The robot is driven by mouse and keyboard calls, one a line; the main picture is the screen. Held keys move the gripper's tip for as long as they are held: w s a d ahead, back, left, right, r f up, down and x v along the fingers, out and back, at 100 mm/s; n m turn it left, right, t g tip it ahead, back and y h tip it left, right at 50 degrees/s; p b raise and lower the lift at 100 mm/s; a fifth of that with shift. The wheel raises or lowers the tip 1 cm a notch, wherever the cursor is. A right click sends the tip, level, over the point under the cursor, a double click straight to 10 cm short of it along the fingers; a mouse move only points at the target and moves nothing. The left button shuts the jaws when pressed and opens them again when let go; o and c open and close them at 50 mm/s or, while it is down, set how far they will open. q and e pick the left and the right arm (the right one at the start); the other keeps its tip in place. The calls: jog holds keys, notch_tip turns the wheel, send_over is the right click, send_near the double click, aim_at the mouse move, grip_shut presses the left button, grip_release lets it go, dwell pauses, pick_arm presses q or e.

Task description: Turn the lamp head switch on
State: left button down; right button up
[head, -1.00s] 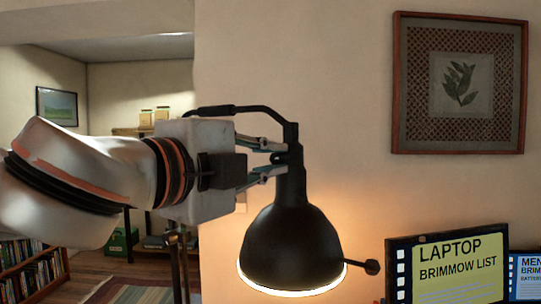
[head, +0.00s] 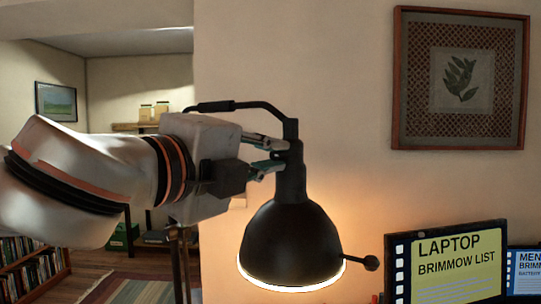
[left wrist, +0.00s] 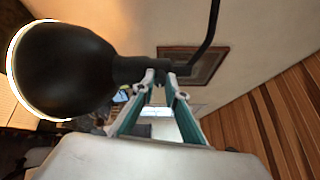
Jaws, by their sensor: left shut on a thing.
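The black desk lamp has a dome head (head: 290,235) hanging from a bent arm (head: 265,107). Its rim glows and lights the wall. My left gripper (head: 284,151) comes in from the left, with its fingertips closed at the lamp's upright neck, just above the dome. It is shut on the small lamp head switch there, which the fingers mostly hide. In the left wrist view the fingertips (left wrist: 161,79) meet the dark neck beside the dome (left wrist: 62,70). My right gripper is not in view.
A knobbed rod (head: 372,263) sticks out right of the dome. A laptop sign (head: 455,262) stands at the lower right, with another screen beside it. A framed leaf picture (head: 460,80) hangs on the wall. A bookshelf (head: 30,268) stands at the lower left.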

pick_arm(q)
jog(key=c, duration=2)
grip_release()
jog(key=shift+r, duration=0.1)
jog(key=v, duration=0.7)
jog(key=shift+s+a, duration=0.15)
jog(key=shift+s, duration=0.1)
